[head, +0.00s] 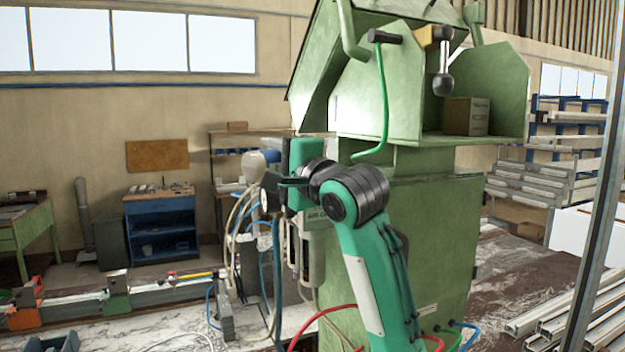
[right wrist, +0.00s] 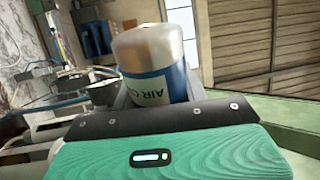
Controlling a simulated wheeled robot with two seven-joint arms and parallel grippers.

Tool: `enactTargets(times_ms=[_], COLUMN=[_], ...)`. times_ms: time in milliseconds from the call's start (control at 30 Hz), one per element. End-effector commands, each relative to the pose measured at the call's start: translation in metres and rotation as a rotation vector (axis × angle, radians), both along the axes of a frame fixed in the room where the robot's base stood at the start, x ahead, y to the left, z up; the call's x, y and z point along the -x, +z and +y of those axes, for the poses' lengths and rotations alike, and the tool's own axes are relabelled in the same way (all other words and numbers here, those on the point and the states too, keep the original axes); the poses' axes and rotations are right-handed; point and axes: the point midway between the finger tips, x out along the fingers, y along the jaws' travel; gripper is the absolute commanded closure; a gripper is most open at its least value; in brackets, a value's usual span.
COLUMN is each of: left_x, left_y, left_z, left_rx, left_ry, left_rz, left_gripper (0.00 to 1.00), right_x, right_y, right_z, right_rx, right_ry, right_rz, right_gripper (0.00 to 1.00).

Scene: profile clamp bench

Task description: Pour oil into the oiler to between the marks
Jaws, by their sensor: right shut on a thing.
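My right arm reaches in from the lower right, and its gripper (head: 268,192) is at the air unit on the green machine. It is shut on the oil can, a silver can with a blue band (head: 254,167), which also shows in the right wrist view (right wrist: 150,62) with part of an "AIR O" label. The can looks tilted in the head view. The oiler appears to be among the clear bowls (head: 313,258) below my wrist, partly hidden by my arm. Its marks and oil level are too small to read. My left gripper is not in view.
The green machine (head: 425,215) stands close behind my right arm. Blue and pale hoses (head: 277,265) hang near the gripper, and a red hose (head: 318,318) curves below. A bench with clamps (head: 117,295) is at left; metal profiles (head: 555,310) lie at right.

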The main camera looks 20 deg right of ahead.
Motion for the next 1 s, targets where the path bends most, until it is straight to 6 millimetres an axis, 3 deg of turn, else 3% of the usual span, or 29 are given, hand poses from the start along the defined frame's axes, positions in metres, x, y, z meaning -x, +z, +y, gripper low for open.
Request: enactTargets(times_ms=[1000], left_x=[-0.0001], left_y=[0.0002], left_z=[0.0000], left_rx=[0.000], left_ry=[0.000], left_rz=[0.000], left_gripper=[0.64], right_x=[0.0008], right_y=[0.0020], right_z=[0.0030], right_rx=[-0.026], right_ry=[0.001], right_rz=[0.009], right_gripper=[0.82])
